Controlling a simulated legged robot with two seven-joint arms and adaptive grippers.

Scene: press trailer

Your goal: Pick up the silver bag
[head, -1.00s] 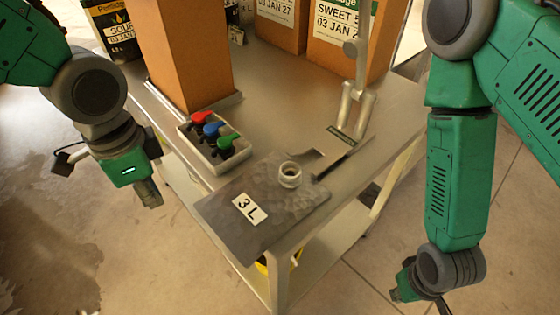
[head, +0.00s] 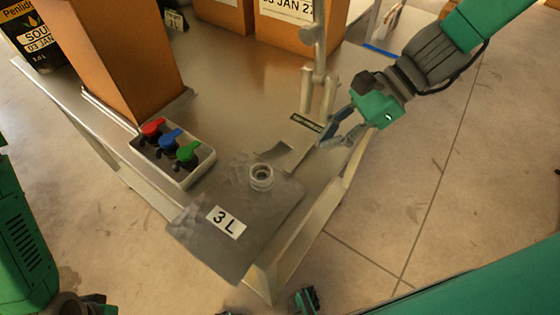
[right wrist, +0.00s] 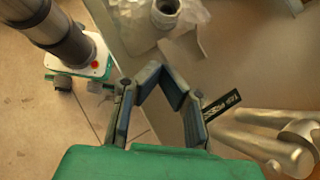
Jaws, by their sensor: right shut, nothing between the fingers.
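The silver bag (head: 240,235) lies flat at the near corner of the metal table, with a white "3 L" label and a round spout (head: 261,178). Its spout end also shows at the top of the right wrist view (right wrist: 133,28). My right gripper (head: 328,138) is beyond and to the right of the bag, near the table's right edge. It is apart from the bag. Its fingers (right wrist: 166,76) are together with nothing between them. My left arm shows at the lower left of the head view, and its gripper is out of the frame.
A metal stand (head: 314,75) rises from the table close to my right gripper. A tray (head: 205,166) with red, blue and green taps sits left of the bag. A tall orange box (head: 115,50) stands behind the tray. Floor (head: 440,170) lies open on the right.

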